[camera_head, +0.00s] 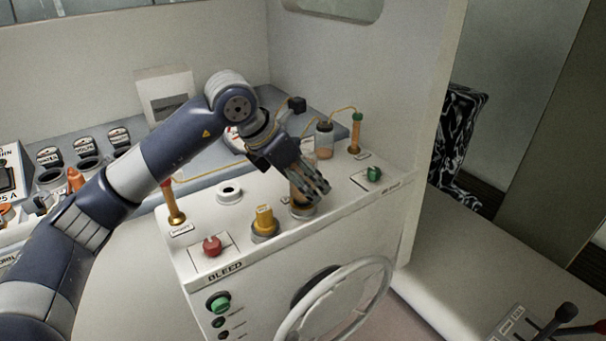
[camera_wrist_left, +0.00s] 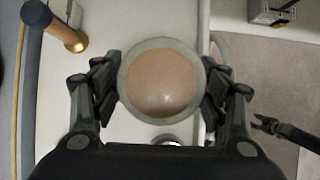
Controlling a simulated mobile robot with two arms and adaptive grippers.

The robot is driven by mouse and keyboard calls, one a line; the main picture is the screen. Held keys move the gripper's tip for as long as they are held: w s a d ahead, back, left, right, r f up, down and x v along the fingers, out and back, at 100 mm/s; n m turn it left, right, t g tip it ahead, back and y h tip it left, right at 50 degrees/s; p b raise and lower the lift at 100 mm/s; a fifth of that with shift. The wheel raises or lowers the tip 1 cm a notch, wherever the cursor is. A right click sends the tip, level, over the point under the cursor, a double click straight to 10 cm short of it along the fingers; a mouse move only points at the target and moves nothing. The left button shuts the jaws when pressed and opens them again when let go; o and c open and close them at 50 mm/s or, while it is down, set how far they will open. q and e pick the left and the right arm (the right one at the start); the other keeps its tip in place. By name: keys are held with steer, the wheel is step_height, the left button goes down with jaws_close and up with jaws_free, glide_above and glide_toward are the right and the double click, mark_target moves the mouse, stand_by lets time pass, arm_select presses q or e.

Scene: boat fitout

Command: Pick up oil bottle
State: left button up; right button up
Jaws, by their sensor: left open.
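The oil bottle looks to be the tan, round-topped thing (camera_head: 297,190) at the panel's front edge, in a grey ring mount. My left gripper (camera_head: 312,190) is over it from above, hiding much of it. In the left wrist view the tan round top inside a grey ring (camera_wrist_left: 161,82) lies between the spread fingers of my left gripper (camera_wrist_left: 160,88). The fingers are open on both sides; I cannot tell whether they touch it. A dark clawed shape (camera_wrist_left: 275,130) at the right of the wrist view may be my right gripper; its opening is unclear.
A yellow knob (camera_head: 264,221) and a red button (camera_head: 212,246) stand left of the gripper. Behind it are a small capped jar (camera_head: 324,141) and an orange-topped post (camera_head: 355,131) joined by tubing. A wheel (camera_head: 376,272) is on the panel's front. A green knob (camera_head: 374,174) is to the right.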

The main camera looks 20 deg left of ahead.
arm_select(q)
steer(key=c, duration=1.3)
steer(key=shift+c, duration=0.3)
steer(key=shift+r+b, duration=0.5)
steer(key=shift+r, duration=0.25)
step_height(320, 180, up, 2)
steer(key=shift+r+b, duration=0.1)
steer(key=shift+b, duration=0.5)
steer(key=s+r+b, duration=0.1)
steer(key=s+b, duration=0.4)
steer(key=s, duration=1.1)
steer(key=shift+d+r, duration=0.2)
steer(key=shift+d, duration=0.2)
steer(key=shift+f, duration=0.1)
